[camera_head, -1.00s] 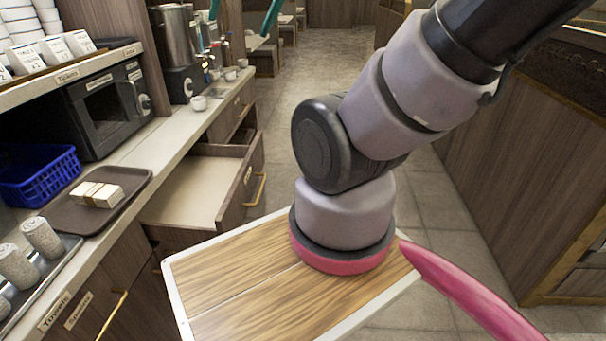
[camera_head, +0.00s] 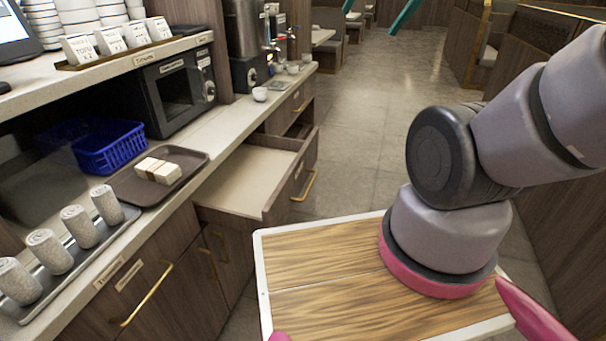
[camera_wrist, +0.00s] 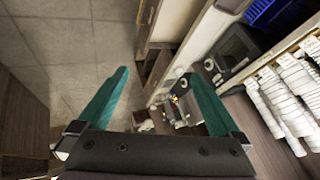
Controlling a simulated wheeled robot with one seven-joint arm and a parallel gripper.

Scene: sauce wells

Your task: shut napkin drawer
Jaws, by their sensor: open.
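A wooden drawer (camera_head: 246,180) with a pale, empty-looking interior stands pulled out from the counter in the head view, its brass handle (camera_head: 305,186) facing the aisle. A second drawer (camera_head: 297,124) just behind it is also partly out. I cannot read labels on either, so I cannot tell which is the napkin drawer. In the wrist view, brown drawer boxes (camera_wrist: 153,70) jut from the counter beyond my gripper (camera_wrist: 157,73). Its teal fingers are spread apart and empty. In the head view, teal fingertips (camera_head: 376,10) show at the top edge; the rest is out of frame.
The counter (camera_head: 225,135) holds a brown tray (camera_head: 190,156) with a napkin stack (camera_head: 158,170), a blue basket (camera_head: 110,147), a microwave (camera_head: 178,95) and rolled towels (camera_head: 80,226). Tiled floor (camera_head: 375,110) is free right of the drawers. Wood panelling and booths stand farther right.

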